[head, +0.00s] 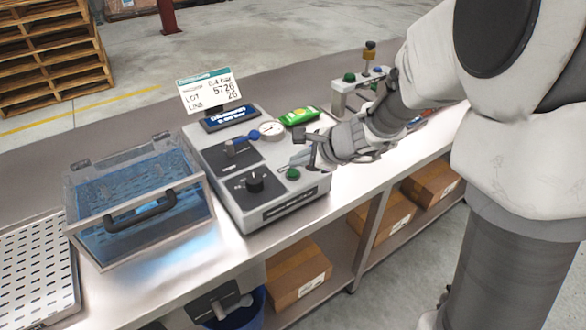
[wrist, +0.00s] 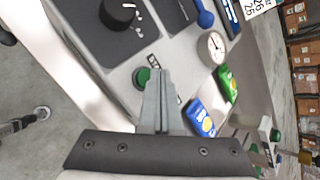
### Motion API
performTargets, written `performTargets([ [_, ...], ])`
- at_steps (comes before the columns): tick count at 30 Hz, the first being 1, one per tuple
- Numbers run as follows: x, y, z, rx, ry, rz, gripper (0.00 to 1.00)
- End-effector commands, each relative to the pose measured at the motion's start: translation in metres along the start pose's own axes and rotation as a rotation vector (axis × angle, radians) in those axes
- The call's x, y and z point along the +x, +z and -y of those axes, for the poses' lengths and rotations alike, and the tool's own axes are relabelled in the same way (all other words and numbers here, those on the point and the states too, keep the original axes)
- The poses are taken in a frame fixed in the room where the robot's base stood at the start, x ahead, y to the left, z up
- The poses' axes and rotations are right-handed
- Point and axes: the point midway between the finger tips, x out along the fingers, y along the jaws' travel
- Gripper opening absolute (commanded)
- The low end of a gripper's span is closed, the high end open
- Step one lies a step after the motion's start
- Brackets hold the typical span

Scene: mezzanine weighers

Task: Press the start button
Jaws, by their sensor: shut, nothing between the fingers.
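The green start button (head: 292,174) sits at the front right corner of a grey control box (head: 285,208) in the head view. It also shows in the wrist view (wrist: 142,77), just left of the finger tips. My gripper (head: 300,160) is shut and empty. Its tips are close to the button, up and to the right of it in the head view. I cannot tell whether they touch the box. In the wrist view the closed fingers (wrist: 158,92) point up the picture, beside the button. Part of the button's edge is near or behind the fingers.
The box also carries a black knob (head: 255,183), a blue-handled lever (head: 240,143), a round gauge (head: 272,129) and a sign (head: 209,91). A green packet (head: 299,116) lies near the gauge. A clear lidded tank (head: 140,208) stands left. Another green-buttoned fixture (head: 349,78) stands behind.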

Motion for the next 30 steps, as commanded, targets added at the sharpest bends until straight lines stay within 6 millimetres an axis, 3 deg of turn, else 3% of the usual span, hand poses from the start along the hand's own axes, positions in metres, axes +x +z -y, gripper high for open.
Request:
performTargets([
  [10, -0.002, 0.002, 0.002, 0.0, -0.001, 0.0, 0.0],
  [24, -0.033, 0.025, 0.024, -0.001, -0.001, 0.001, 0.0],
  [30, -0.035, 0.026, 0.026, -0.001, 0.0, 0.001, 0.0],
])
